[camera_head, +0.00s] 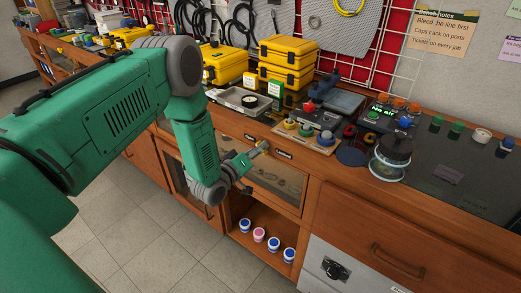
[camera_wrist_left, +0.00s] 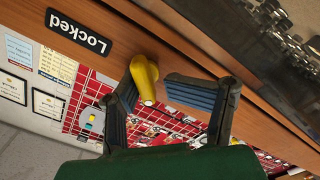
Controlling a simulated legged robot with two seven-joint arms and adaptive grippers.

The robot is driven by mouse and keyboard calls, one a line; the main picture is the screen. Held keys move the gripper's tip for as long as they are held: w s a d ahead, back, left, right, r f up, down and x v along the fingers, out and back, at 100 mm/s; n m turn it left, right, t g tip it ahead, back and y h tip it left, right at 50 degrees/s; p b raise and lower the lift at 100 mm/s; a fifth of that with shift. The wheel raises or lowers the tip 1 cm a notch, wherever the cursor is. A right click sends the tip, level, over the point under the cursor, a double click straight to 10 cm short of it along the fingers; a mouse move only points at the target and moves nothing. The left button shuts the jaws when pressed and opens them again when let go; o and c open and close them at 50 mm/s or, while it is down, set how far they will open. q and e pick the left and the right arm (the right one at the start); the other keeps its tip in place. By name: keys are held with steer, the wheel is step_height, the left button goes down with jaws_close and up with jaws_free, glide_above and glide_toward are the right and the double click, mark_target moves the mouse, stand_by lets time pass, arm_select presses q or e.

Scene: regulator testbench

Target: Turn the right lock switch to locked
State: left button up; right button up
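The yellow lock switch (camera_head: 263,146) sits on the front edge of the wooden bench, between two small dark labels. In the left wrist view the yellow switch handle (camera_wrist_left: 145,78) sticks out from the wood, with a black "Locked" label (camera_wrist_left: 79,32) beside it. My left gripper (camera_head: 248,158) is at the bench front, close to the switch. In the left wrist view its dark fingers (camera_wrist_left: 158,90) are spread, and the handle shows between them, nearer the left finger. Contact cannot be told. My right gripper is in neither view.
A glass-fronted compartment (camera_head: 275,182) lies below the switch. An open shelf (camera_head: 243,207) under it holds several small jars. The bench top carries yellow cases (camera_head: 288,62), a board with coloured knobs (camera_head: 305,135) and a glass jar (camera_head: 390,160). The tiled floor in front is clear.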

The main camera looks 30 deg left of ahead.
arm_select(q)
steer(key=shift+a+f, duration=0.2)
steer(key=shift+a, duration=0.25)
steer(key=shift+o, duration=0.8)
steer(key=shift+s, duration=0.15)
steer(key=d, duration=0.1)
steer(key=d+r, duration=0.1)
steer(key=d, duration=0.1)
steer(key=shift+s+d, duration=0.1)
steer(key=shift+s, duration=0.05)
jaws_close()
steer(key=shift+d, duration=0.15)
steer(key=shift+a, duration=0.85)
steer(key=shift+d+r+m, duration=0.15)
steer(key=shift+d+m, duration=0.15)
steer(key=shift+m, duration=0.5)
steer(key=m, duration=0.4)
steer(key=shift+w+a, duration=0.2)
steer(key=shift+a, duration=0.1)
steer(key=m, duration=0.3)
steer(key=shift+d, duration=0.1)
steer(key=m, duration=0.4)
steer(key=shift+m+b, duration=0.5)
steer(key=shift+m, duration=2.2)
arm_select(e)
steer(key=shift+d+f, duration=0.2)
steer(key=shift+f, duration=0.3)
